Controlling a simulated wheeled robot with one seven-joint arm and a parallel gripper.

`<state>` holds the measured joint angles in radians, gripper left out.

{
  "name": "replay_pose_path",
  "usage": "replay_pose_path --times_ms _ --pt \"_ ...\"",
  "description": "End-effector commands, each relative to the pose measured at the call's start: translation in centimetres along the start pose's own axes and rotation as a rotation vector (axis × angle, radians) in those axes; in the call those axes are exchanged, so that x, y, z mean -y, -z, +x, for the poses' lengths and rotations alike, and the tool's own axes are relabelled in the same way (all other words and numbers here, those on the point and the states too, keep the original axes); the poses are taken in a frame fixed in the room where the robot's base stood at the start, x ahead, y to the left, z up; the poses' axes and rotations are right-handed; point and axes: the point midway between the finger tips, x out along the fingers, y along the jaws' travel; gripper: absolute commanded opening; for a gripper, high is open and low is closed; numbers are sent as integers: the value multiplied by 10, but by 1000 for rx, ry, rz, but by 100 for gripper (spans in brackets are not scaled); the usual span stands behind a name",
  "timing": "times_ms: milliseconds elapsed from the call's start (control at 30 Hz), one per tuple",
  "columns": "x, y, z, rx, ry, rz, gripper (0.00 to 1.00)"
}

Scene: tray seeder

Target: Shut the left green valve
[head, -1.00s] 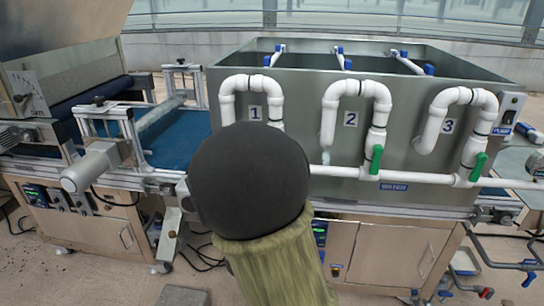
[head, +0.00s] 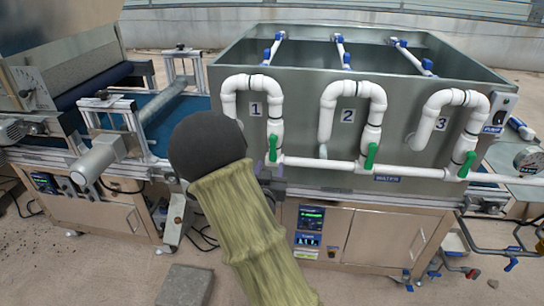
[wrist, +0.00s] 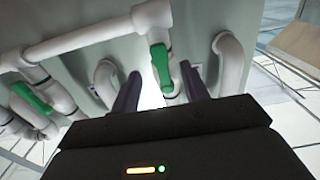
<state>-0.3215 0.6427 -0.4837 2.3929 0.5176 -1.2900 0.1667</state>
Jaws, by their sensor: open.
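The left green valve (head: 273,148) is a lever handle on the white pipe below the number 1, and it lies roughly along the upright pipe. In the wrist view the valve handle (wrist: 160,65) shows just past and between the fingertips. My gripper (wrist: 162,80) is open, with one dark finger on each side of the handle's line. I cannot tell whether a finger touches it. In the head view my gripper (head: 268,172) is mostly hidden behind my arm, close below the valve.
A middle green valve (head: 371,156) and a right green valve (head: 466,164) sit on the same white horizontal pipe (head: 320,165). The grey tank (head: 310,130) stands close behind the pipes. A conveyor frame (head: 125,130) is to the left.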

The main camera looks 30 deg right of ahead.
Motion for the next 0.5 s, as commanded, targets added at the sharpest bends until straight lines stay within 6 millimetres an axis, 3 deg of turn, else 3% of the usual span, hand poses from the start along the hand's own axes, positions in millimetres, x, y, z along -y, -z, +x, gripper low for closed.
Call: replay_pose_path --times_ms 200,500 --pt "-1 1 35 -1 -1 -1 45" --pt "0 0 46 1 1 -1 45"
